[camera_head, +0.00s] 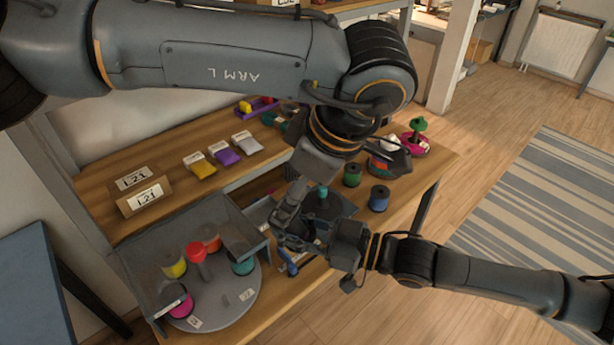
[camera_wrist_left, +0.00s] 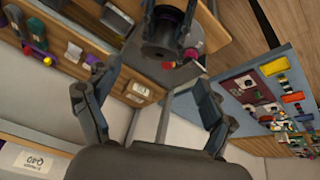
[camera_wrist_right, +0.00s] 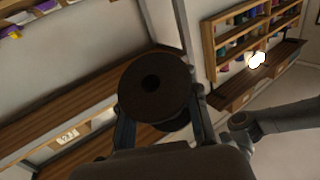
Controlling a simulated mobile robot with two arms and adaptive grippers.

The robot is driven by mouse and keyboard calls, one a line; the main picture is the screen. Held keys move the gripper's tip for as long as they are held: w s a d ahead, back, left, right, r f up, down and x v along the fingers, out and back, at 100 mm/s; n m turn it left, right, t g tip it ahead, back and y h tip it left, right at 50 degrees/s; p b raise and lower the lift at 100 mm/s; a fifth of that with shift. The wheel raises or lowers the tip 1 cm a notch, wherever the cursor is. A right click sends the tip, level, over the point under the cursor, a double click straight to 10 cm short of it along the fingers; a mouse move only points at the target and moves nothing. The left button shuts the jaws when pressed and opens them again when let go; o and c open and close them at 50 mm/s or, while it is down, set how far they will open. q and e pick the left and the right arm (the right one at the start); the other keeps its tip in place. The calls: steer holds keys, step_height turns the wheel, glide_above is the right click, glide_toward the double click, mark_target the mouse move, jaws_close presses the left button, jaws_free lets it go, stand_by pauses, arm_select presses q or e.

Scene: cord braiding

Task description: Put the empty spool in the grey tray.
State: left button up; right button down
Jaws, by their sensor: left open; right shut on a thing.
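The empty spool (camera_wrist_right: 132,98) is dark, with a bare round flange and a centre hole facing the right wrist camera. My right gripper (camera_wrist_right: 160,122) is shut on it, a finger at each side. It also shows in the left wrist view (camera_wrist_left: 158,42), beyond the fingers of my left gripper (camera_wrist_left: 150,78), which is open and empty. In the head view the two grippers are close together over the bench, and the spool is hard to make out among them. A grey walled tray (camera_head: 150,243) stands at the bench's left end, left of both grippers.
A round grey turntable (camera_head: 228,309) with several coloured spools is at the tray. A dark stand (camera_head: 338,207) is right of the grippers, with a green spool (camera_head: 352,175) and a blue spool (camera_head: 379,198) beyond. A blue-handled tool (camera_head: 288,263) lies below the grippers.

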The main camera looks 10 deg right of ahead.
arm_select(q)
steer(key=x, duration=0.8)
steer(key=shift+w+f, duration=0.1)
steer(key=shift+f, duration=0.1)
steer(key=c, duration=1.2)
steer(key=shift+c, duration=0.8)
arm_select(e)
steer(key=c, duration=0.9)
jaws_free()
steer(key=shift+a, duration=0.1)
